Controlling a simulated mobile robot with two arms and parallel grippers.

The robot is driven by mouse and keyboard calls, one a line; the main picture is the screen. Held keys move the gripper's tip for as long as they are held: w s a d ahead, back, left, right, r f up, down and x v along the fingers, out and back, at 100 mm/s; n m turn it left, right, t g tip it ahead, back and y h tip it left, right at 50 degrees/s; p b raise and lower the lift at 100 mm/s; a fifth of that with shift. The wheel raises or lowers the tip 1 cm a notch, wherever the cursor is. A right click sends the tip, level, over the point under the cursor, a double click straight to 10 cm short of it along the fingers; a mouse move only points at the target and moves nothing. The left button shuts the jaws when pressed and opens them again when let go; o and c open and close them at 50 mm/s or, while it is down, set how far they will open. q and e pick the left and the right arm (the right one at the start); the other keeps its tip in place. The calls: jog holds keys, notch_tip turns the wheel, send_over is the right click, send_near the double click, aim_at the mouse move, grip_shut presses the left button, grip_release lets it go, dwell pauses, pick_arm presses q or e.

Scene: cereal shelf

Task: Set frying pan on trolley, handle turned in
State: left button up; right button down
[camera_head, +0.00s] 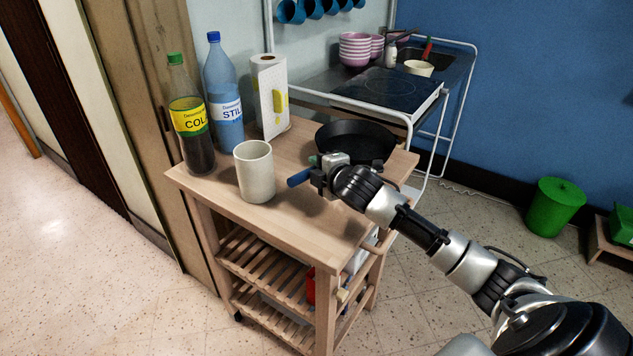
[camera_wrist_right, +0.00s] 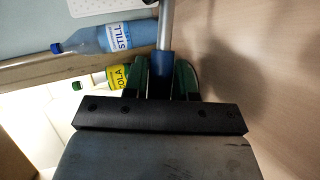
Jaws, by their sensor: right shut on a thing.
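The black frying pan (camera_head: 357,140) is over the back right corner of the wooden trolley (camera_head: 310,225). I cannot tell whether its base touches the top. Its blue handle (camera_head: 299,177) points left and toward the front, over the trolley top. My right gripper (camera_head: 322,174) is shut on the handle and hides part of it. In the right wrist view, the blue handle (camera_wrist_right: 164,66) with its silver rod sits between the fingers of my right gripper (camera_wrist_right: 164,80). My left gripper is not in view.
A pale cup (camera_head: 254,172), a cola bottle (camera_head: 190,120), a water bottle (camera_head: 223,95) and a paper roll box (camera_head: 270,100) stand on the trolley's left and back. A stove unit (camera_head: 375,88) stands behind. The trolley's front right top is bare.

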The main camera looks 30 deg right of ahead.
jog(key=shift+w+a+f, duration=0.2)
jog(key=shift+a+f, duration=0.05)
jog(key=shift+f, duration=1.8)
jog(key=c, duration=1.4)
grip_release()
jog(key=shift+s+f, duration=0.1)
jog(key=shift+f, duration=0.15)
jog(key=o, duration=0.5)
